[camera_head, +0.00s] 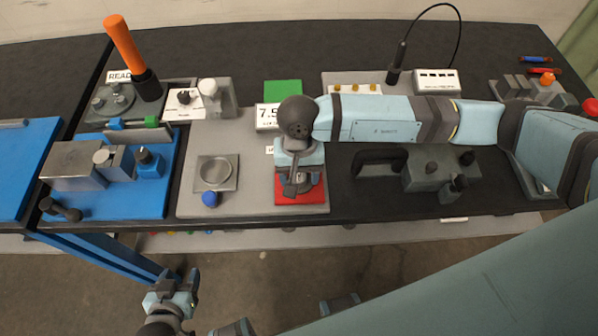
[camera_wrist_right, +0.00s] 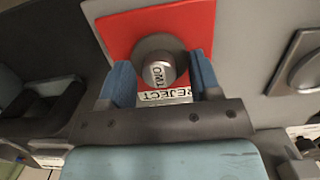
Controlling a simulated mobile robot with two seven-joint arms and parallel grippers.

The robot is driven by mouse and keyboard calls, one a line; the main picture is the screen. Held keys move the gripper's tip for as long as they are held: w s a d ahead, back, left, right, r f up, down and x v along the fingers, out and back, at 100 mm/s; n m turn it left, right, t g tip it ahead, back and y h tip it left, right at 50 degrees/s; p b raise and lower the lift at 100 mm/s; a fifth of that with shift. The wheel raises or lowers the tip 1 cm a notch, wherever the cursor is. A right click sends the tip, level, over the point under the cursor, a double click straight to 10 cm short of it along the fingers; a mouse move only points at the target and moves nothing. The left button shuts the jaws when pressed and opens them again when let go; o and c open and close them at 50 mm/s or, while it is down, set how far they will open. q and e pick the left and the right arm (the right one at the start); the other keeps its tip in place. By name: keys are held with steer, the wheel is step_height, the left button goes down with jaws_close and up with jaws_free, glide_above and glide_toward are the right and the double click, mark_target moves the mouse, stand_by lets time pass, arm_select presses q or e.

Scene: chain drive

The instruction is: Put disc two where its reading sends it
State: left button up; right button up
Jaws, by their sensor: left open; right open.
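Disc two (camera_wrist_right: 158,68), a grey round piece marked TWO, sits on the red square (camera_wrist_right: 118,32), which has a REJECT label (camera_wrist_right: 165,96) at its edge. In the head view the red square (camera_head: 315,196) lies at the right front of the grey plate, and the gripper hides the disc. My right gripper (camera_wrist_right: 161,76) is open, its blue fingers on either side of the disc; contact cannot be made out. A small display (camera_head: 268,116) shows a number starting 7, partly hidden by my arm. My left gripper (camera_head: 178,286) is open and empty, below the table's front edge.
A green square (camera_head: 283,92) lies at the back of the plate. A round-recessed grey fixture (camera_head: 217,158) and a blue knob (camera_head: 210,199) are left of the red square. A blue tray (camera_head: 115,205) with blocks stands further left, a dark handled fixture (camera_head: 425,172) to the right.

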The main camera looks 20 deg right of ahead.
steer(key=shift+w+r, duration=0.1)
steer(key=shift+r, duration=0.35)
step_height(320, 180, up, 11)
steer(key=w+b, duration=0.1)
steer(key=shift+w+d+r+b, duration=0.15)
steer(key=shift+w+d+b, duration=0.1)
steer(key=shift+b, duration=0.1)
steer(key=shift+s, duration=0.1)
